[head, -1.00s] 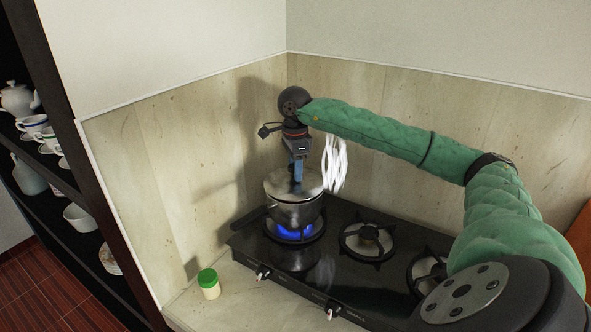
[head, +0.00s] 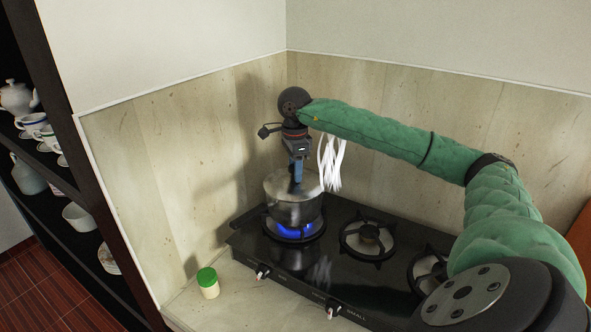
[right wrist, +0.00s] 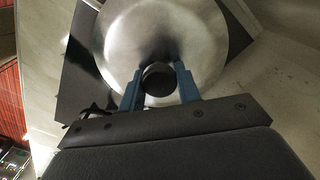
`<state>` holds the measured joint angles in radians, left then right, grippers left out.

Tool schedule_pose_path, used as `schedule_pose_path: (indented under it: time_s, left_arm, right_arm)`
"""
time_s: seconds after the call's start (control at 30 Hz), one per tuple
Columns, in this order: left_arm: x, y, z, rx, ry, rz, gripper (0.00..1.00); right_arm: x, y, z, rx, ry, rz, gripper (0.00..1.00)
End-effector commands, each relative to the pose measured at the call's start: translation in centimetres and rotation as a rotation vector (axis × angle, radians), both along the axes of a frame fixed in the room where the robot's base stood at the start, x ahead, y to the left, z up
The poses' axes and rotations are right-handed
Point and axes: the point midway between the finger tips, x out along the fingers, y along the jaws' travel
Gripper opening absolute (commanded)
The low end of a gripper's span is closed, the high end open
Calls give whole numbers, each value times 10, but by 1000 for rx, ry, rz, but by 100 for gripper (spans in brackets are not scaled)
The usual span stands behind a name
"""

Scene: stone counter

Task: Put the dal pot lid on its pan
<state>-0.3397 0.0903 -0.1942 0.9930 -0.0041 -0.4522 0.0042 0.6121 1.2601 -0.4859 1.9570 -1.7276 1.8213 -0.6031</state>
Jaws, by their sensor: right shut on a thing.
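The steel pan (head: 293,212) stands on the back left burner of the black stove, over a blue flame. The steel lid (head: 279,184) is at the pan's top, under my right gripper (head: 296,182). In the right wrist view the lid (right wrist: 190,40) is a shiny disc with a dark round knob (right wrist: 158,78). The blue fingers of my right gripper (right wrist: 159,88) are shut on that knob. The lid looks level and at or very near the rim; whether it touches all round cannot be told. My left gripper is not in view.
A small jar with a green cap (head: 207,277) stands on the counter left of the stove (head: 330,262). Two other burners (head: 368,238) are bare. Walls close in behind the pan. A shelf with crockery (head: 45,165) is at far left.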

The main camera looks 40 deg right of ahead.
Motion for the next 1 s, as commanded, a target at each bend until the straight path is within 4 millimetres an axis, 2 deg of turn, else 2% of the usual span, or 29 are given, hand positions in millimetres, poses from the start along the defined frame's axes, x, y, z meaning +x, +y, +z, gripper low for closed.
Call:
schedule_pose_path:
  time_s: [0.97,1.0]
  left_arm:
    - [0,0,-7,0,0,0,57]
    - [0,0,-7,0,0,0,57]
  right_arm:
    - [0,0,-2,0,0,0,2]
    - [0,0,-2,0,0,0,39]
